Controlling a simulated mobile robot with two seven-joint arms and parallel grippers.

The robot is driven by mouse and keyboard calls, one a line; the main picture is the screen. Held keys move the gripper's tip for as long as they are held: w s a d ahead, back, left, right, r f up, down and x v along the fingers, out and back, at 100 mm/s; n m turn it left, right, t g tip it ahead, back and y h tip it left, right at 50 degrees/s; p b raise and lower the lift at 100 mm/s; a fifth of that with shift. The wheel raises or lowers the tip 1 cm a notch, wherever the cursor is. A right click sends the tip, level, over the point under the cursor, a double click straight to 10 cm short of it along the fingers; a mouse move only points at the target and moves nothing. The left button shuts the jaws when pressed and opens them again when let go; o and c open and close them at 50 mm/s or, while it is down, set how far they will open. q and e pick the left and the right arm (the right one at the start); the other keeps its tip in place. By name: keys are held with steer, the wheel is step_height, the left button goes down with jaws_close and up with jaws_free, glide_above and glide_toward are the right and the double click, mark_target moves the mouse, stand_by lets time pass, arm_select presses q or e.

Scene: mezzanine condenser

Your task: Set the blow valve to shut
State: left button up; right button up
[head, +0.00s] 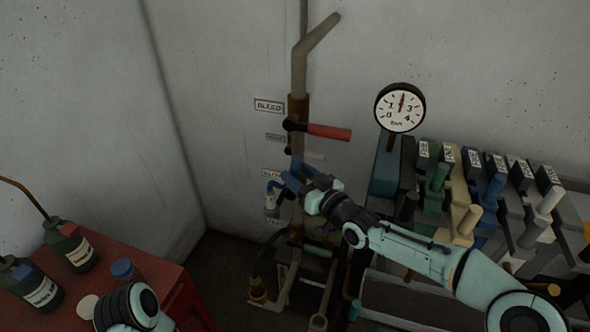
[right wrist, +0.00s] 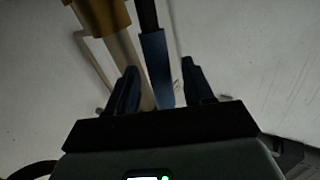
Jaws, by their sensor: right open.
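A vertical pipe stack (head: 298,75) on the wall carries several valves with small labels. The top label reads BLEED (head: 269,106), beside a red-sleeved lever (head: 328,132) pointing right. A lower label (head: 271,173), too small to read surely, sits by my right gripper (head: 300,180). In the right wrist view a blue-sleeved lever (right wrist: 157,65) with a black stem lies between the two open fingers of my right gripper (right wrist: 158,88); I see no clear grip on it. In the head view the blue lever and fingers are hard to tell apart. My left gripper is out of view.
A round dial gauge (head: 400,107) stands right of the pipes. A red table (head: 150,262) with dark bottles (head: 68,247) is at lower left. A hose and pipes run below the valves.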

steer(key=shift+x, duration=1)
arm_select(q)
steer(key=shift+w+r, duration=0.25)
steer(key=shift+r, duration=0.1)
arm_select(e)
steer(key=shift+d, duration=0.1)
steer(key=shift+c, duration=0.4)
